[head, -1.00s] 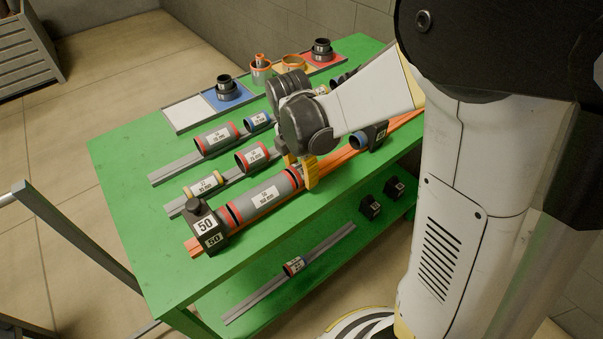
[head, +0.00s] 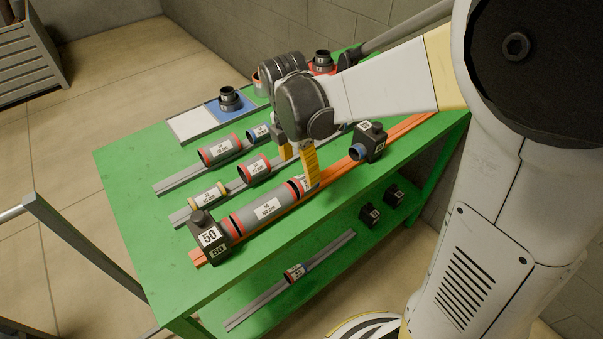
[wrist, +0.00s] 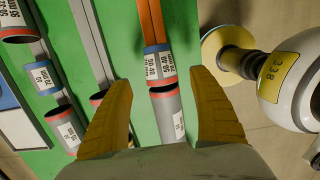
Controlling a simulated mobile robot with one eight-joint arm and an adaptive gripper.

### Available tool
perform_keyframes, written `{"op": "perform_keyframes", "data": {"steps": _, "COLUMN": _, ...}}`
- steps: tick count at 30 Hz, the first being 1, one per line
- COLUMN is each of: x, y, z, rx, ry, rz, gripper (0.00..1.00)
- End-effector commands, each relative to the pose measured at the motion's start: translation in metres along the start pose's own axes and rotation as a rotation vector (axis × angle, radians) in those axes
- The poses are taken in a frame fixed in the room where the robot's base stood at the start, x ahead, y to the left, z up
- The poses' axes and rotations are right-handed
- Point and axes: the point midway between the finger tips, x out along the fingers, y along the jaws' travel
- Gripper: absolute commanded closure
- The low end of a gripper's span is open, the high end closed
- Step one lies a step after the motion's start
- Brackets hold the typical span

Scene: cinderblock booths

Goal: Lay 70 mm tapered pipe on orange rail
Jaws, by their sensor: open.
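A short pipe with a white label, red and blue bands (head: 299,188) lies on the orange rail (head: 336,173), end to end with a longer grey pipe (head: 262,206). I take it for the tapered pipe, though its size is hard to read. It also shows in the wrist view (wrist: 158,65). Whether the two pipes touch, I cannot tell. My gripper (head: 299,170) is open just above their joint and partly hides the short pipe. In the wrist view its yellow fingers (wrist: 163,85) stand apart on both sides of the pipe line, with clear gaps.
A black block marked 50 (head: 207,236) stands at the rail's near end; another dark block (head: 370,142) stands farther along. Grey rails with other pipes lie to the left. A fittings tray (head: 190,124) is at the back. A lower shelf (head: 270,296) holds another rail.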

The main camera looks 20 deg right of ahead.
Motion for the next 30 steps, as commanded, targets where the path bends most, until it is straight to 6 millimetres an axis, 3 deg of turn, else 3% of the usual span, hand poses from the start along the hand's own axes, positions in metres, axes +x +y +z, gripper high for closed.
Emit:
{"op": "perform_keyframes", "data": {"steps": 3, "x": -0.025, "y": 0.0, "z": 0.0, "rx": 0.0, "ry": 0.0, "rz": 0.0, "gripper": 0.29}}
{"op": "perform_keyframes", "data": {"steps": 11, "x": -0.05, "y": -0.006, "z": 0.0, "rx": 0.074, "ry": 0.0, "rz": 0.024, "gripper": 0.29}}
{"op": "perform_keyframes", "data": {"steps": 14, "x": -0.064, "y": -0.021, "z": 0.0, "rx": 0.27, "ry": 0.007, "rz": 0.086, "gripper": 0.29}}
{"op": "perform_keyframes", "data": {"steps": 21, "x": -0.099, "y": -0.077, "z": -0.008, "rx": 1.07, "ry": 0.156, "rz": 0.324, "gripper": 0.29}}
{"op": "perform_keyframes", "data": {"steps": 27, "x": -0.104, "y": -0.11, "z": -0.015, "rx": 1.614, "ry": 0.372, "rz": 0.444, "gripper": 0.29}}
{"op": "perform_keyframes", "data": {"steps": 30, "x": -0.104, "y": -0.118, "z": -0.017, "rx": 1.765, "ry": 0.452, "rz": 0.468, "gripper": 0.29}}
